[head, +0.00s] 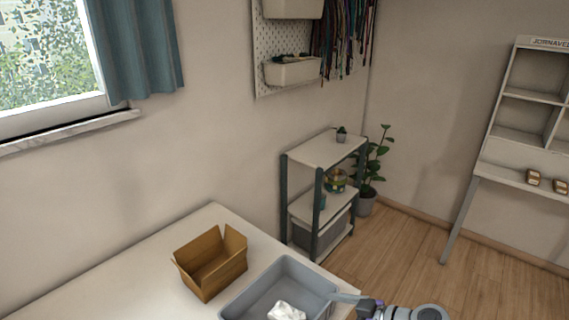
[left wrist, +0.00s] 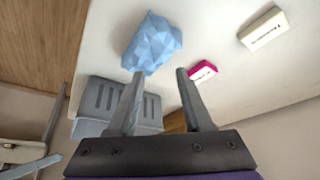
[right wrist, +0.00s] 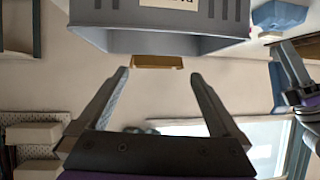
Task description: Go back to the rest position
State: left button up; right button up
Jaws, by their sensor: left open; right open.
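In the head view an arm of mine, likely the right, comes in at the bottom right. Its gripper (head: 346,297) is at the right rim of a grey bin (head: 262,283). In the right wrist view my right gripper (right wrist: 157,75) is open and empty, with the grey bin (right wrist: 155,42) close in front of its fingers. My left gripper (left wrist: 158,73) is open and empty in the left wrist view, its fingertips near a crumpled light-blue thing (left wrist: 152,42) on the white table. I cannot tell whether they touch. The left gripper (right wrist: 292,62) also shows in the right wrist view.
An open cardboard box (head: 211,262) stands on the white table (head: 130,265) beside the bin. A white crumpled thing (head: 287,311) shows at the bin. A pink box (left wrist: 202,72) and a cream box (left wrist: 263,28) lie on the table. A shelf (head: 320,190) stands behind.

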pick_arm(q)
jog(key=shift+w+r+p, duration=0.15)
jog(key=shift+r+p, duration=0.35)
jog(key=shift+r, duration=0.2)
jog(key=shift+r+p, duration=0.3)
jog(key=shift+r, duration=0.1)
jog(key=shift+w+r, duration=0.2)
jog(key=shift+r, duration=0.05)
pick_arm(e)
jog(key=s+d+f+m+h, duration=0.2)
jog(key=s+m+h, duration=0.3)
jog(key=s, duration=0.3)
jog(key=s+d+f+m+g+h, duration=0.1)
jog(key=s+d+f+m+h, duration=0.1)
jog(key=s+d+m+h, duration=0.3)
jog(key=s, duration=0.4)
jog(key=shift+d+f+m+h, duration=0.15)
jog(key=shift+d+m+h, duration=0.05)
jog(key=shift+m+h, duration=0.1)
jog(key=shift+w, duration=0.1)
